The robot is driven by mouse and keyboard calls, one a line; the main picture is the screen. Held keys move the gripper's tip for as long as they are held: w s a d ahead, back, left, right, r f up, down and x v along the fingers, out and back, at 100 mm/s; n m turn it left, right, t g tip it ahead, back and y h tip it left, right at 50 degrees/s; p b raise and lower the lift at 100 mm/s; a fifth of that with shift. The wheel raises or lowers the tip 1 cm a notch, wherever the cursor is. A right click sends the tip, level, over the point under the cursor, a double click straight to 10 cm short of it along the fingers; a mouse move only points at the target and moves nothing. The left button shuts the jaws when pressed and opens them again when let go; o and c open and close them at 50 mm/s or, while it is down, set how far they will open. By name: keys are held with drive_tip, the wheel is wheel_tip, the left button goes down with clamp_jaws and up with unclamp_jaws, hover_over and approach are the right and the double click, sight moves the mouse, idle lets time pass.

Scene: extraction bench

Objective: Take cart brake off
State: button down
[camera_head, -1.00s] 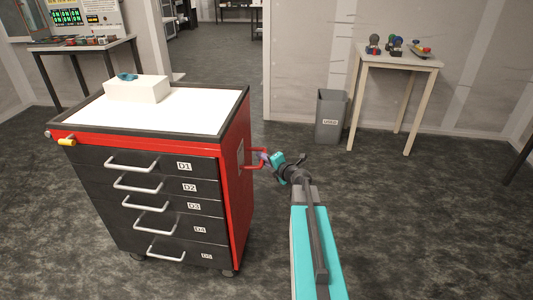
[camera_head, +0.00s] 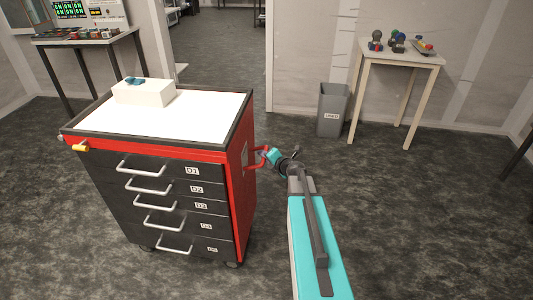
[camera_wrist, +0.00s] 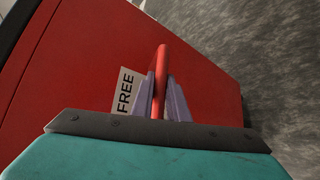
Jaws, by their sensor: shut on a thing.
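The cart (camera_head: 235,185) is a red and black drawer cart on castors, with a white top and drawers labelled D1 to D5. A red handle (camera_wrist: 161,70) stands out from its right side. My gripper (camera_head: 264,157) is shut on this handle; in the wrist view its two pale fingers (camera_wrist: 165,97) lie on either side of the red bar. A white label reading FREE (camera_wrist: 124,92) is on the red side panel beside the handle. A yellow-orange knob (camera_head: 81,147) sticks out at the cart's front left corner. I cannot tell which part is the brake.
A white box (camera_head: 145,95) with a blue thing on it stands on the cart top. A grey bin (camera_head: 333,108) and a small table (camera_head: 400,56) with several objects stand at the back right. A console table (camera_head: 85,40) is at the back left. An open doorway is behind the cart.

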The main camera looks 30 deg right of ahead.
drive_tip(key=shift+w+a+r+p, duration=0.1)
drive_tip(key=shift+w+r+p, duration=0.1)
drive_tip(key=shift+r+p, duration=0.3)
idle(0.3)
drive_tip(key=c, duration=1.7)
unclamp_jaws()
drive_tip(key=shift+f, duration=0.15)
drive_tip(key=shift+c, duration=0.2)
drive_tip(key=shift+s, duration=0.2)
drive_tip(key=p+v, duration=0.5)
drive_tip(key=v, duration=0.8)
drive_tip(key=shift+s+p, duration=0.2)
drive_tip(key=shift+p, duration=0.1)
